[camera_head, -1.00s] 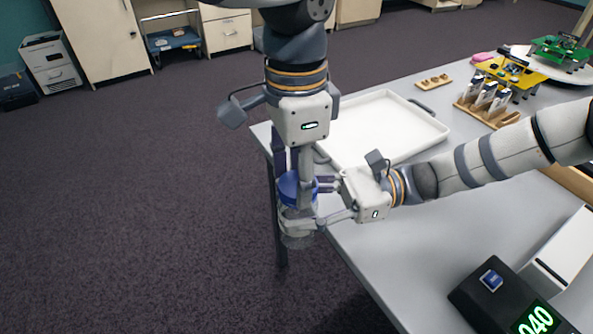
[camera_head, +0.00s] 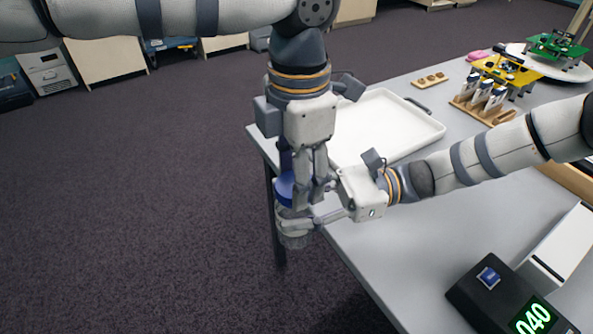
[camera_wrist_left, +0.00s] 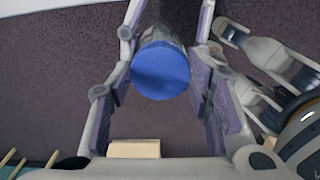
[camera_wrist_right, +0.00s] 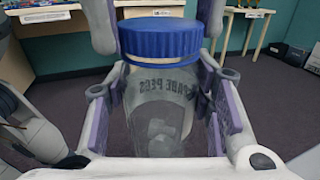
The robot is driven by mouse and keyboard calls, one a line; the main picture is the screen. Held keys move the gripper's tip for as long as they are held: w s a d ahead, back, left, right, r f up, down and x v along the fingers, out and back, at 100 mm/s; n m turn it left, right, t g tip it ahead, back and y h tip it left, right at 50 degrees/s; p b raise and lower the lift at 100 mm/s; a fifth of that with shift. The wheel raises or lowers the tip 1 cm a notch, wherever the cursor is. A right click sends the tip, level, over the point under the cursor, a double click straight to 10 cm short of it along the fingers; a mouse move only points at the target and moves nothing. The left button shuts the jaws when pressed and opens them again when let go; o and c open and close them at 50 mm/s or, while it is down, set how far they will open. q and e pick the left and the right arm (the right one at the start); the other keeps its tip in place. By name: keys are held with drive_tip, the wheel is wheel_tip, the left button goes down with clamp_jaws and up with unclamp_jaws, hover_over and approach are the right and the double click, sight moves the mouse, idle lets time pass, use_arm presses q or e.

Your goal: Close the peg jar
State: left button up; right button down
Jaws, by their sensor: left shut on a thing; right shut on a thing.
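The peg jar (camera_head: 293,240) is a clear upright jar held off the table's near left edge, over the floor. In the right wrist view the jar (camera_wrist_right: 160,115) shows "SPARE PEGS" lettering in reverse and pale shapes inside. The blue lid (camera_wrist_right: 160,40) sits level on its mouth; I cannot tell how tight it is. My right gripper (camera_head: 300,222) comes from the right and is shut around the jar body. My left gripper (camera_head: 303,192) points down from above and is shut on the lid, which also shows in the left wrist view (camera_wrist_left: 160,72).
The grey table (camera_head: 420,240) lies right of the jar, with a white tray (camera_head: 375,128) near its left end. A black box with a green display (camera_head: 510,305) is near the front. Wooden holders (camera_head: 485,103) stand further back. Open carpet lies left.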

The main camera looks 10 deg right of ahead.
use_arm(q)
drive_tip(key=o, duration=0.7)
drive_tip(key=shift+r, duration=0.15)
drive_tip(key=shift+r, duration=2.2)
drive_tip(key=shift+c, duration=0.3)
